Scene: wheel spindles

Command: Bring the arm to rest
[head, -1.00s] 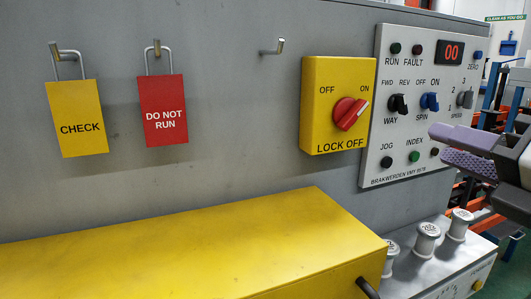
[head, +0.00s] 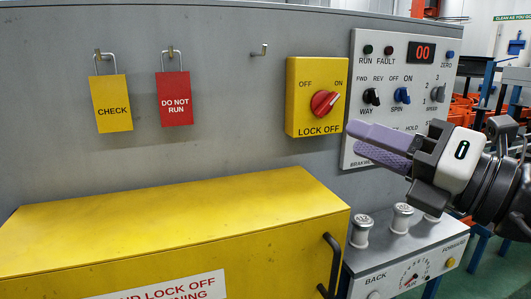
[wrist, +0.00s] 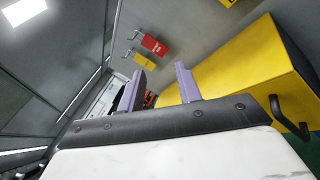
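My gripper (head: 354,138) is in the right half of the head view, in front of the grey control panel (head: 362,50). Its two purple fingers point left and overlap in that view. In the wrist view the fingers (wrist: 161,70) stand apart with nothing between them, so it is open and empty. The fingers hide part of the panel's lower rows. My arm comes in from the right edge.
A yellow lock-off box (head: 297,122) has its red knob (head: 325,103) turned toward ON. A yellow CHECK tag (head: 112,112) and red DO NOT RUN tag (head: 174,105) hang on hooks; a third hook (head: 259,50) is bare. A yellow cover (head: 180,222) juts out below, with several spools (head: 361,230) beside it.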

